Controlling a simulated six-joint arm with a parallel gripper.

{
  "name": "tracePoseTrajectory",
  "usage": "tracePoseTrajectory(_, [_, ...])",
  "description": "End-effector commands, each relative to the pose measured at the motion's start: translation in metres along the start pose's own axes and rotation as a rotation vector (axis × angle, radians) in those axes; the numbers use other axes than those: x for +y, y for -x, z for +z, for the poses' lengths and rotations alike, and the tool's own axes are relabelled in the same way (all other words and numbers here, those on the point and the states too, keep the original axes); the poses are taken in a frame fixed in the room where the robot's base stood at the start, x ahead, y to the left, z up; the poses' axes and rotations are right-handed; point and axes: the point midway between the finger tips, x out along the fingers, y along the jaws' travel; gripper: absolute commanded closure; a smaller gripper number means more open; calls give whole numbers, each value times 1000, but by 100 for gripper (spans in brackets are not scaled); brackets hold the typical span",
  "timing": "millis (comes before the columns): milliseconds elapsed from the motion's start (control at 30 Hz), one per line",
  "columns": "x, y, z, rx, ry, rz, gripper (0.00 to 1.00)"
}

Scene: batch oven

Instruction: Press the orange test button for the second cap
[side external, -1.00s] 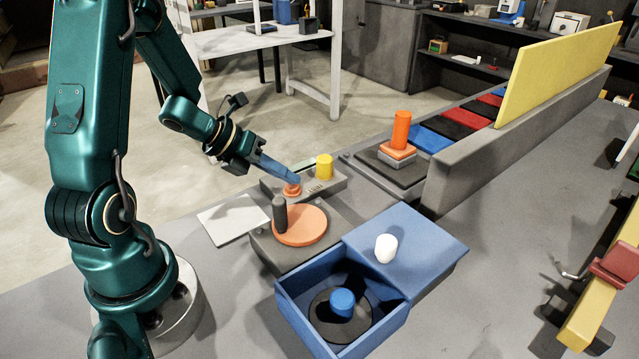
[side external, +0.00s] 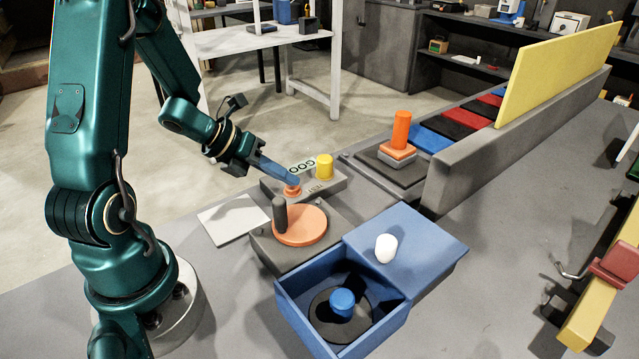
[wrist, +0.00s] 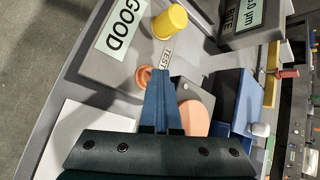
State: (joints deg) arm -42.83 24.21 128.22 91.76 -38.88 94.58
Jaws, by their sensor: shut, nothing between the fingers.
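The orange test button (side external: 293,190) sits on the near part of a grey tester (side external: 335,185). It also shows in the wrist view (wrist: 143,76), beside a "TEST" label (wrist: 167,54). My gripper (side external: 294,180) is shut and empty, its blue fingers pointing down at the button. The fingertips are at the button and hide part of it; I cannot tell whether it is pressed in. A yellow cap (side external: 325,167) stands upright on the tester. A green-white display (wrist: 122,28) reads "GOOD".
A grey block with an orange disc (side external: 312,226) and dark post stands in front. A blue box (side external: 296,317) holds a blue cylinder, with a white knob on its lid. A white plate (side external: 234,218) lies left. An orange cylinder (side external: 401,130) stands behind right.

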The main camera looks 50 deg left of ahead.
Motion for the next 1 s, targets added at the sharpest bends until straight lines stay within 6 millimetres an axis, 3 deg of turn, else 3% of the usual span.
tracePoseTrajectory(267, [-1, 2, 2, -2, -3, -1, 100])
tracePoseTrajectory(1000, [-31, 42, 32, -4, -1, -1, 100])
